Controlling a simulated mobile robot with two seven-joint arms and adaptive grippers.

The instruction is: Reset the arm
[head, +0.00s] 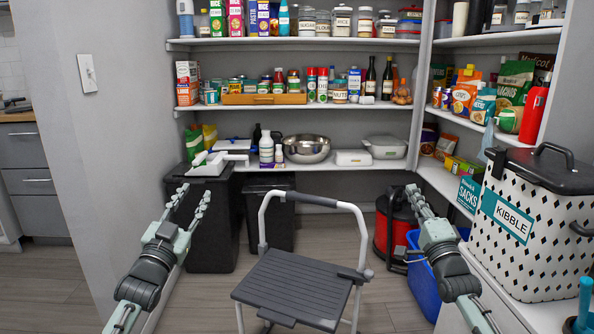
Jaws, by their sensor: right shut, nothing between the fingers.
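My left arm comes in from the lower left. Its gripper (196,190) is held up in front of the black bins, with its two fingers spread apart and nothing between them. My right arm comes in from the lower right. Its gripper (413,189) is raised in front of the red canister, fingers together and holding nothing. Both grippers point forward toward the shelves and appear clear of the things around them.
A grey step stool (290,285) stands on the floor between my arms. A white kibble bin (530,230) stands on the right counter, close to my right arm. Black bins (268,212), a red canister (397,232) and a blue bin (424,285) stand below the stocked shelves.

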